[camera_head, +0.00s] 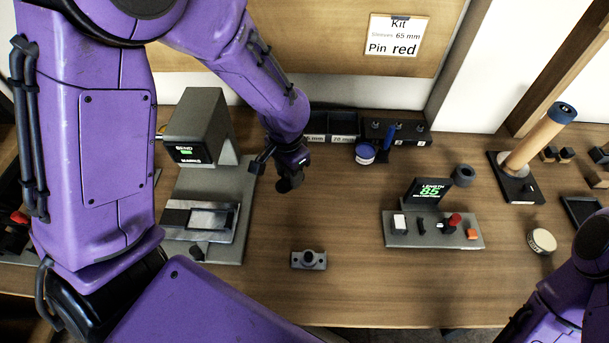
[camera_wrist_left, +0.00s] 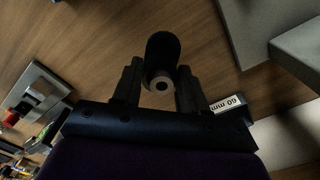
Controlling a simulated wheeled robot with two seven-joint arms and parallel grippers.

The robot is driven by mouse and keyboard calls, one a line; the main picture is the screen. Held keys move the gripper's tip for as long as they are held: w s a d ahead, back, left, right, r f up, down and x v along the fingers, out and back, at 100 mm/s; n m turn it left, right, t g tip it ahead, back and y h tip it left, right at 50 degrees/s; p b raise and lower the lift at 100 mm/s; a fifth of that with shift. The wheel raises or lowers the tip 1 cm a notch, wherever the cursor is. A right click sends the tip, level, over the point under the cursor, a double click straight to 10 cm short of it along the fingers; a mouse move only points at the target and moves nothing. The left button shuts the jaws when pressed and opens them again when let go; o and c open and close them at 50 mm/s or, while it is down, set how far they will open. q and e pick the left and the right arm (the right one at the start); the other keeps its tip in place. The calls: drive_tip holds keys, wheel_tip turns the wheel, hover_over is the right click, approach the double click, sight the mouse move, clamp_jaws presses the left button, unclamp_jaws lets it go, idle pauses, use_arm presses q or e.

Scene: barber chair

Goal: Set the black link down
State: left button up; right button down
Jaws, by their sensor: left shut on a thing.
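My left gripper (camera_head: 286,168) is over the wooden table, to the right of the grey bending device. It is shut on the black link (camera_head: 289,184), which hangs below the fingers. In the left wrist view the black link (camera_wrist_left: 163,50) is a dark rounded cylinder between the two fingers (camera_wrist_left: 160,88), with a pale ringed end with a hole facing the camera. The wood shows beyond it; whether the link touches the table I cannot tell. My right arm shows at the lower right of the head view, but its gripper is out of frame.
The bending device (camera_head: 241,190) stands left. A grey fixture (camera_head: 309,260) lies at front centre, and a length gauge (camera_head: 432,229) reading 85 stands right. Labelled bins (camera_head: 330,124) and a blue-lidded tin (camera_head: 365,153) are behind. Bare wood (camera_head: 330,210) lies between.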

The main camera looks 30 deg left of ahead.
use_arm(q)
drive_tip(key=p, duration=0.1)
hover_over(304, 185)
wheel_tip(304, 185, down, 6)
drive_tip(key=shift+s+f, duration=0.1)
wheel_tip(304, 185, down, 2)
drive_tip(key=shift+f+p, duration=0.25)
drive_tip(key=shift+p, duration=0.45)
drive_tip(key=shift+f, duration=0.5)
drive_tip(key=shift+f, duration=0.2)
drive_tip(key=o, duration=1.1)
drive_tip(key=shift+o, duration=0.2)
